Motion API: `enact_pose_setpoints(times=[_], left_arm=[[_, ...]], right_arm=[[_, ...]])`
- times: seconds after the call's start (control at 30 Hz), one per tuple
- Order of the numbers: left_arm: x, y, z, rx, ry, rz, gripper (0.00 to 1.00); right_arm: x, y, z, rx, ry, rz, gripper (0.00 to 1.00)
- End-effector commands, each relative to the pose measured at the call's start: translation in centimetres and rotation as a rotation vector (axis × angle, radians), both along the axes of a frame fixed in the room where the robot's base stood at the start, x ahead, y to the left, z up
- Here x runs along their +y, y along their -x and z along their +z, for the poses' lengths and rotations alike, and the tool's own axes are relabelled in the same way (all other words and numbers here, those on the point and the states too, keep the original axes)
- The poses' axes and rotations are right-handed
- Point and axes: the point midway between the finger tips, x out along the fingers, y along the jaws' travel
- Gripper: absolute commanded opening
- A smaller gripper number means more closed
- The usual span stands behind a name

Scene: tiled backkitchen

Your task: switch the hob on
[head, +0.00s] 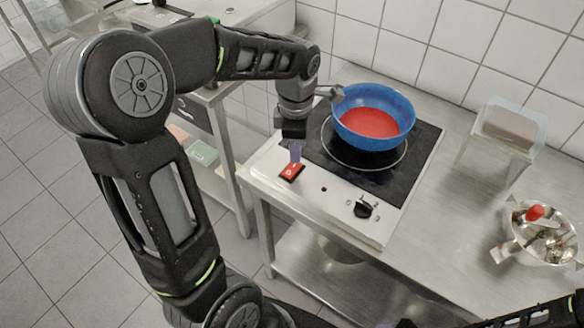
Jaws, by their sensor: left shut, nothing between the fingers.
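The hob (415,150) is a black plate in a steel housing on the worktop. Its front panel carries a red rocker switch (291,173) in a black frame, a small red indicator (324,189) and a black knob (364,208). My left gripper (295,158) is shut and empty, pointing down right over the red switch. I cannot tell whether its fingertips touch the switch. A blue pan (398,137) with red contents stands on the hob. My right gripper is out of view.
A steel bowl (518,225) with a red item and metal pieces stands at the right. A clear container (490,117) holding a grey-brown block is on a stand behind it. The tiled wall closes off the back. Bare worktop (430,215) lies right of the hob.

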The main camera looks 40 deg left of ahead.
Motion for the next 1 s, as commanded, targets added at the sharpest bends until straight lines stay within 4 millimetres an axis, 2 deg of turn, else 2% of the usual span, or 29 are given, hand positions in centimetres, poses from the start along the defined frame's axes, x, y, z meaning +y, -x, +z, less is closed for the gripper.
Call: enact_pose_setpoints(times=[1.0], left_arm=[[0.00, 0.00, -0.62, 0.000, 0.000, 0.000, 0.00]], right_arm=[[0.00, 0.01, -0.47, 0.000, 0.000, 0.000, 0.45]])
